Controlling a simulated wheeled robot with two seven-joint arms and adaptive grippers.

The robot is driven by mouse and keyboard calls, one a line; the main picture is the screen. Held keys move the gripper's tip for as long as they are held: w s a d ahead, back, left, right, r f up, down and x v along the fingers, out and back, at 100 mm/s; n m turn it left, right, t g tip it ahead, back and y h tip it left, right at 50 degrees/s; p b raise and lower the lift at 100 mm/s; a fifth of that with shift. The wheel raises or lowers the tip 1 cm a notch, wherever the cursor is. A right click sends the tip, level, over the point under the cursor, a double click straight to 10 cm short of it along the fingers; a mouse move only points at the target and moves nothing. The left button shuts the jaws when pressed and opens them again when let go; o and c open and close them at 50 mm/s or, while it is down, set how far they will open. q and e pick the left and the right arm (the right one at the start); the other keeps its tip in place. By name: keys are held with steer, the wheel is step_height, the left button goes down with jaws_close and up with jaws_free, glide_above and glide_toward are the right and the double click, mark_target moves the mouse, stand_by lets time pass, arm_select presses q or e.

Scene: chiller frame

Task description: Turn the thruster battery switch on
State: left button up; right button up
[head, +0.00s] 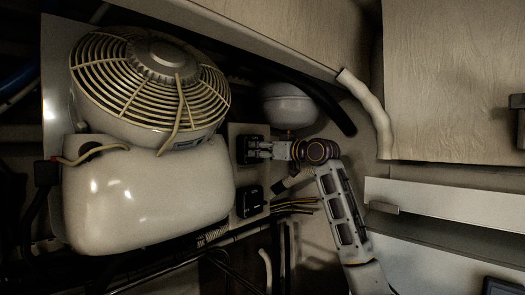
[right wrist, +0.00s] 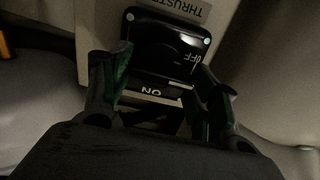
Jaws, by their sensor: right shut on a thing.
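The thruster battery switch is a black panel switch (head: 246,150) on a pale plate, the upper of two. In the right wrist view, the black switch (right wrist: 165,40) carries the words OFF and ON, with a label starting THRUST above it. My right gripper (head: 264,149) reaches it from the right in the head view. In the right wrist view my right gripper (right wrist: 165,62) has one finger on each side of the switch and is shut on it. The exact contact and the knob's position are too dark to tell. My left gripper is not in view.
A second black switch (head: 249,201) sits just below. A white tank with a fan-like caged top (head: 150,65) stands to the left. A round pale vessel (head: 288,106), black hose and coloured wires (head: 296,204) crowd the arm. A pale panel (head: 450,80) is at the right.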

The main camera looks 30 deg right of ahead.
steer(key=m, duration=1.7)
steer(key=shift+w+d+m, duration=0.1)
steer(key=shift+d+m, duration=0.2)
steer(key=shift+f, duration=0.1)
stand_by(0.6)
steer(key=o, duration=1)
steer(key=shift+d, duration=0.1)
